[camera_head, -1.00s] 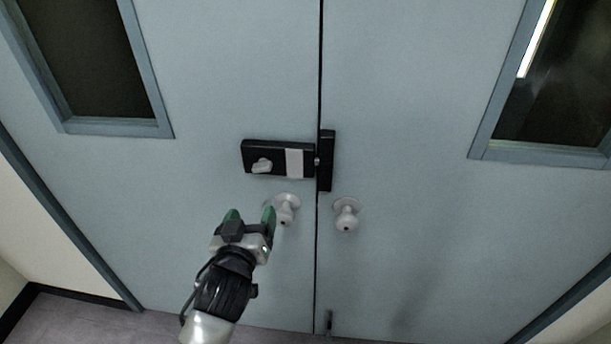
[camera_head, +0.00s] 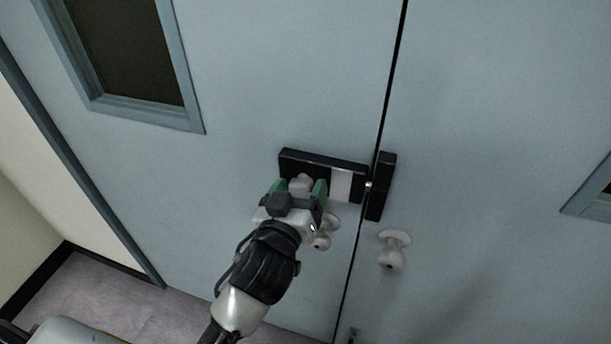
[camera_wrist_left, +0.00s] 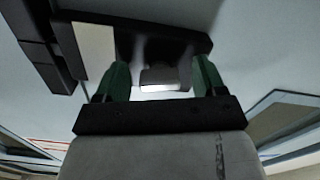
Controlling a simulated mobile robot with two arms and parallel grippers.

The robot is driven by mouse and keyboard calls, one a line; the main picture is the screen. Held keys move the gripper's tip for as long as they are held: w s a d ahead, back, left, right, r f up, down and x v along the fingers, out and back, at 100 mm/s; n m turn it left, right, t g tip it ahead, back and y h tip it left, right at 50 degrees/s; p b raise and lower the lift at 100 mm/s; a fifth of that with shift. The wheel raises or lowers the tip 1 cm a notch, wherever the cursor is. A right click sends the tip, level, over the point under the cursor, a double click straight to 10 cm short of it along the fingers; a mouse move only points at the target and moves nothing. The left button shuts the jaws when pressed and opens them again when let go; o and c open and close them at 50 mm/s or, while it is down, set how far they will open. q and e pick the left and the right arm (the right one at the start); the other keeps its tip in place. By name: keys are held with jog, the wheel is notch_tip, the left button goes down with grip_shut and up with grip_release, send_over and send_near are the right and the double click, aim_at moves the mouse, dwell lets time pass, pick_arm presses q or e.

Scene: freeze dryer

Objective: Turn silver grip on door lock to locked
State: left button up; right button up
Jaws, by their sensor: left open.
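The door lock (camera_head: 322,164) is a black box with a pale panel on the left door leaf. It also shows in the left wrist view (camera_wrist_left: 187,33). Its silver grip (camera_head: 301,182) sits at the box's left part and is partly hidden by my gripper. My left gripper (camera_head: 299,188) is open, its green fingertips on either side of the grip. In the left wrist view the grip (camera_wrist_left: 160,77) shows between the two green fingers (camera_wrist_left: 157,78), with gaps on both sides. My right gripper is not in view.
A black strike plate (camera_head: 381,187) is on the right leaf beside the door seam. A framed window (camera_head: 190,117) is at upper left.

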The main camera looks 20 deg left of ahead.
pick_arm(q)
jog(key=shift+s, duration=0.1)
jog(key=shift+c, duration=0.3)
jog(key=c, duration=0.9)
jog(key=shift+o, duration=0.2)
jog(key=shift+r+m+p, duration=0.25)
jog(key=shift+m+p, duration=0.65)
jog(key=shift+a+f+m+p, duration=0.15)
jog(key=shift+m+p, duration=0.2)
jog(key=shift+m, duration=0.45)
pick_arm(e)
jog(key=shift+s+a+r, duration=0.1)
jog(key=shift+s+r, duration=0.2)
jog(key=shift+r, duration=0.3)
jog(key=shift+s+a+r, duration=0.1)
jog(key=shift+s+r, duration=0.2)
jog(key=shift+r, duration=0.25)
